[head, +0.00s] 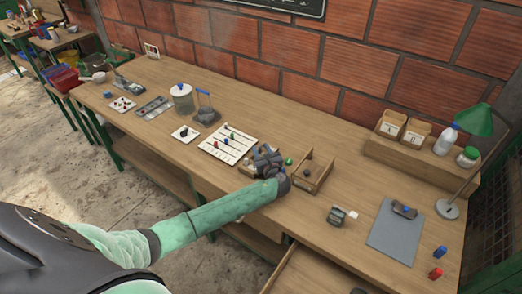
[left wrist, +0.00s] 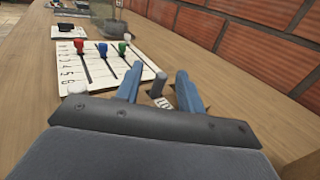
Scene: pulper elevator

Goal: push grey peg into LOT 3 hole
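The white board (head: 230,143) lies on the bench with dark lines and red, blue and green pegs; it also shows in the left wrist view (left wrist: 93,66) with numbers along its left side. My left gripper (head: 266,158) is just right of the board, low over the bench. In the left wrist view its two blue fingers (left wrist: 158,90) stand apart. A grey peg (left wrist: 157,86) shows between them, with a gap on each side, near a small white printed label (left wrist: 162,102). A LOT 3 mark cannot be read. My right gripper is in neither view.
A wooden tray (head: 318,180) with a dark piece stands right of the gripper. A drawer (head: 300,272) stands open at the front.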

